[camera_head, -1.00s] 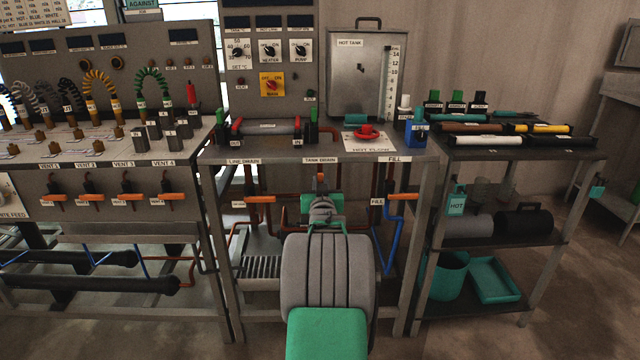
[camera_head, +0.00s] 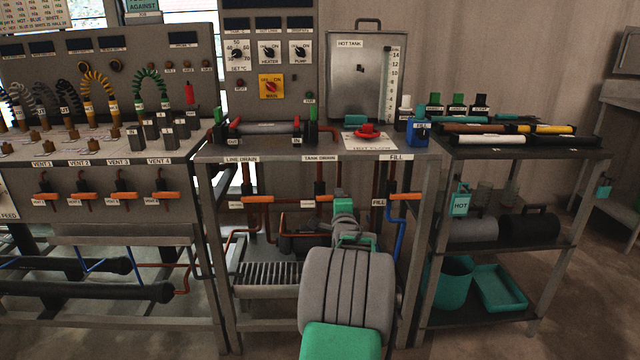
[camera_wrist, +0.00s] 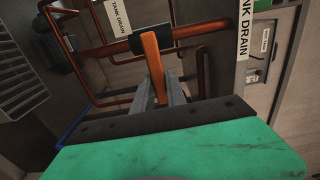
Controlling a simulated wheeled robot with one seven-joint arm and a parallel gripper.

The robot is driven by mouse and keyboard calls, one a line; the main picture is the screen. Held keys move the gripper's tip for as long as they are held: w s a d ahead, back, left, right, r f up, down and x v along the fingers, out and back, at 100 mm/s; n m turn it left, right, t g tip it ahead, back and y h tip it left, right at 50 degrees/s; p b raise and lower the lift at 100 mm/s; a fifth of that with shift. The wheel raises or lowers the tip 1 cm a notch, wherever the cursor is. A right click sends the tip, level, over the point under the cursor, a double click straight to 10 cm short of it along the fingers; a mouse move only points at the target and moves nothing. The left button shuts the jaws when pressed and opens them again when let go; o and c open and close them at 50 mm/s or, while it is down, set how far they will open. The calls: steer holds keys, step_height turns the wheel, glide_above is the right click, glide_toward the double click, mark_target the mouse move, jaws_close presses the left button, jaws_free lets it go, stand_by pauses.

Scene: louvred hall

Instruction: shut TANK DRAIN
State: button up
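The TANK DRAIN valve has an orange lever handle (camera_head: 319,198) under the TANK DRAIN label (camera_head: 319,158). The handle lies level across its upright pipe, its right part hidden by my gripper (camera_head: 342,198). In the wrist view, which is rolled sideways, the orange handle (camera_wrist: 153,66) runs from a black valve body (camera_wrist: 151,39) down between the grey fingers of my gripper (camera_wrist: 160,92). The fingers sit close against both sides of the handle and appear shut on it.
The LINE DRAIN handle (camera_head: 258,198) is to the left and the FILL handle (camera_head: 404,197) with a blue pipe (camera_head: 399,241) is to the right, close by. The bench top (camera_head: 225,150) overhangs the valves. A ribbed grey rack (camera_head: 268,276) is below.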

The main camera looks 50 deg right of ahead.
steer(key=o, duration=0.5)
steer(key=v, duration=0.7)
steer(key=shift+a, duration=0.1)
